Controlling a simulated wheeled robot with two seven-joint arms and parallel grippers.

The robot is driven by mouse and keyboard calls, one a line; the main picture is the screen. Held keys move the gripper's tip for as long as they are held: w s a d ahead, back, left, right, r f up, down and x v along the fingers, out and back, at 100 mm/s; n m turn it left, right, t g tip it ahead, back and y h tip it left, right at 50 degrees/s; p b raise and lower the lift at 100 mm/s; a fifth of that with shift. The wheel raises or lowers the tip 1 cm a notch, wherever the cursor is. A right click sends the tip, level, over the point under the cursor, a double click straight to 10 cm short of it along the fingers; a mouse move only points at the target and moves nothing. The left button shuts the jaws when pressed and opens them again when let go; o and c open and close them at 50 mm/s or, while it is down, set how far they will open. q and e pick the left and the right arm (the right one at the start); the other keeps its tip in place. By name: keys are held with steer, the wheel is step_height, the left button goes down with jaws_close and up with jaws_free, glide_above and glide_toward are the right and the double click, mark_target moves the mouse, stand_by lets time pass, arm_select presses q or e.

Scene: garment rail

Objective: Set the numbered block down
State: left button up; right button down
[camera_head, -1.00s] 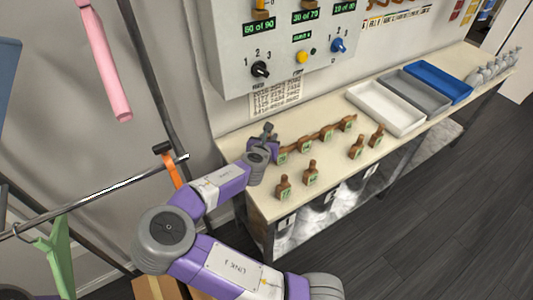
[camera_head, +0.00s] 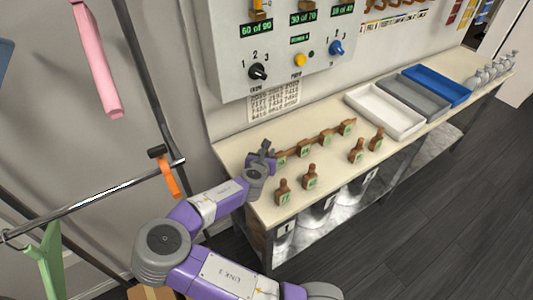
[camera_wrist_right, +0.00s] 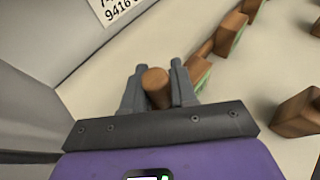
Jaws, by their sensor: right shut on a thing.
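My right gripper (camera_head: 264,150) is over the left end of the pale bench, close to the back row of blocks. In the right wrist view its two fingers (camera_wrist_right: 156,88) are shut on the round brown knob of a numbered block (camera_wrist_right: 156,78). The rest of this block is hidden behind the gripper, so I cannot tell its number or whether it touches the bench. Several similar brown blocks with green number labels stand on the bench, such as one at the front left (camera_head: 283,191) and one beside it (camera_head: 310,177). My left gripper is out of view.
A white tray (camera_head: 352,98), a grey tray (camera_head: 386,82) and a blue tray (camera_head: 414,70) lie farther right on the bench (camera_head: 330,210). A control panel (camera_head: 226,50) hangs behind it. A garment rail (camera_head: 110,195) with hangers is at left.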

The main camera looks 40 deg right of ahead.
steer(key=shift+f, duration=0.2)
steer(key=c, duration=0.9)
jaws_free()
steer(key=shift+s+f, duration=0.2)
steer(key=shift+s, duration=0.05)
steer(key=shift+r, duration=0.35)
steer(key=r+p+v, duration=0.1)
steer(key=p+v, duration=0.2)
steer(key=v, duration=0.9)
steer(key=shift+w+p, duration=0.2)
steer(key=shift+p, duration=0.1)
